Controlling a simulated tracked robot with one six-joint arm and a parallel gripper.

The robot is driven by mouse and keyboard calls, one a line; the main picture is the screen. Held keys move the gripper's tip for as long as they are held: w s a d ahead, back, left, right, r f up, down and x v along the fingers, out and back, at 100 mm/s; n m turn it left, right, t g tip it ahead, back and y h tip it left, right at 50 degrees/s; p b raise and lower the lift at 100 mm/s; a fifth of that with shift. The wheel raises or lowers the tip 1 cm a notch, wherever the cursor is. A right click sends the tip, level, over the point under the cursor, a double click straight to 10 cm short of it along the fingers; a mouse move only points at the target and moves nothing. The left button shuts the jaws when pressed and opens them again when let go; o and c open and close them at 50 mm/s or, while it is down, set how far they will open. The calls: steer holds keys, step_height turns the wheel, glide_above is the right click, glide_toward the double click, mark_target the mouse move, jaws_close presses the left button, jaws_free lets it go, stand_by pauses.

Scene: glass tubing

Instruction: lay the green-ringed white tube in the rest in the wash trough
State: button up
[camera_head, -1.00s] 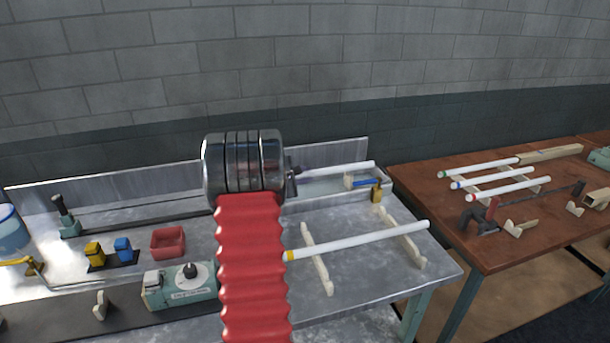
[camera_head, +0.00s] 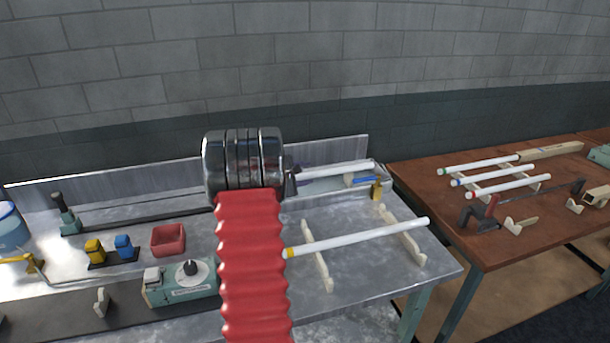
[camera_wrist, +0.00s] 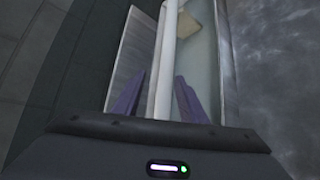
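A white tube (camera_head: 337,169) lies along the wash trough (camera_head: 388,181) at the back of the steel bench. Its near end is hidden behind my wrist, so no ring shows on it. In the wrist view the tube (camera_wrist: 164,70) runs between the two purple fingers of my gripper (camera_wrist: 161,76), with a gap on each side. The gripper looks open around it. A cream rest (camera_head: 348,180) shows in the trough under the tube's far part, and also in the wrist view (camera_wrist: 188,24); contact is hard to tell.
A yellow-ringed tube (camera_head: 360,239) lies on two cream supports in front. Three ringed tubes (camera_head: 485,180) lie on the brown table. A steel back panel (camera_head: 335,152) stands behind the trough.

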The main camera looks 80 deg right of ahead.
steer(key=r+v, duration=0.1)
steer(key=v, duration=1.1)
steer(key=shift+r, duration=0.1)
stand_by(0.4)
